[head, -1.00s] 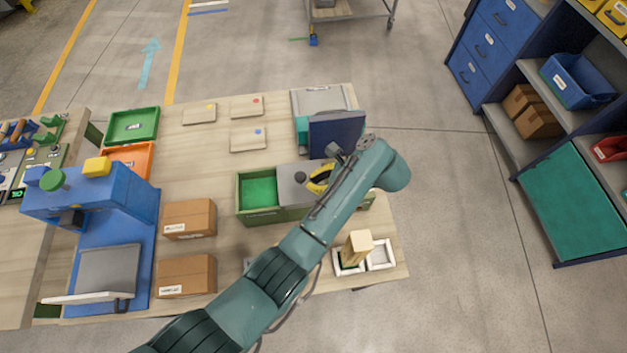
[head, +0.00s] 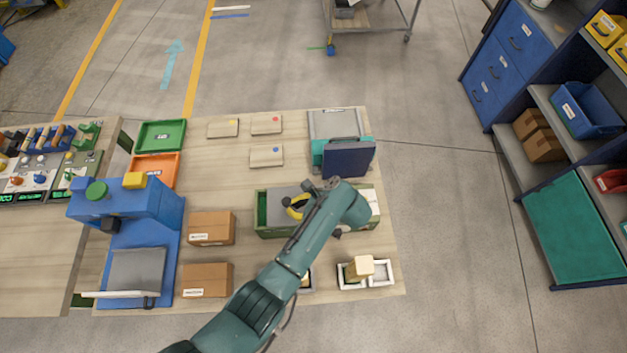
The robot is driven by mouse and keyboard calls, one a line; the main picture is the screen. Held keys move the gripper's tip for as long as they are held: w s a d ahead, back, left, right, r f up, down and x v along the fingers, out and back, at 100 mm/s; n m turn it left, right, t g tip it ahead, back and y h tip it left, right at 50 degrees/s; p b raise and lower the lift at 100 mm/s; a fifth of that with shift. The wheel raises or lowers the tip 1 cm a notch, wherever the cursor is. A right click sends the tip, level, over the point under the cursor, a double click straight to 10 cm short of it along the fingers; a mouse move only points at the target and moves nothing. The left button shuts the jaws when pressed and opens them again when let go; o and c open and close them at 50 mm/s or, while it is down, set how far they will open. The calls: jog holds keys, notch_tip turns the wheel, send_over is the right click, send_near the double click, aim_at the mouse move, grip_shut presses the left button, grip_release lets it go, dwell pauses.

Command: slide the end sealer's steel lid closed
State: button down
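The end sealer appears to be the long green box (head: 262,230) on the wooden table. Its grey steel lid (head: 284,195) lies flat over most of the left compartment. A narrow dark green gap (head: 262,208) shows at the box's left end. My gripper (head: 296,208), with a yellow part showing, is down at the lid's top. My arm covers the right part of the lid and the middle of the box. The lid's dark knob is not visible, and the fingertips are too hidden to tell whether they are open or shut.
Two cardboard boxes (head: 212,228) and a blue machine (head: 128,235) stand left of the box. A dark blue upright panel (head: 348,159) stands behind it. A white two-part tray (head: 381,273) with a wooden block (head: 360,268) is in front. Bare tabletop (head: 225,175) lies behind left.

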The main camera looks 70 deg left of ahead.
aim_at(273, 209)
jog(key=s, duration=0.1)
jog(key=s+p, duration=0.1)
jog(key=s, duration=0.1)
jog(key=shift+a+r+p, duration=0.25)
jog(key=shift+a+p, duration=0.1)
jog(key=shift+a, duration=0.05)
jog(key=shift+s+a+f, duration=0.1)
jog(key=shift+s+f, duration=0.15)
jog(key=shift+s, duration=0.1)
jog(key=shift+w, duration=0.1)
jog(key=shift+w+d, duration=0.2)
jog(key=shift+w, duration=0.05)
jog(key=shift+w+d+r, duration=0.15)
jog(key=shift+w+d, duration=0.45)
jog(key=shift+w, duration=0.05)
jog(key=shift+w+d+r, duration=0.15)
jog(key=shift+w+d, duration=0.4)
jog(key=shift+w, duration=0.05)
jog(key=v, duration=1)
jog(key=shift+s, duration=0.15)
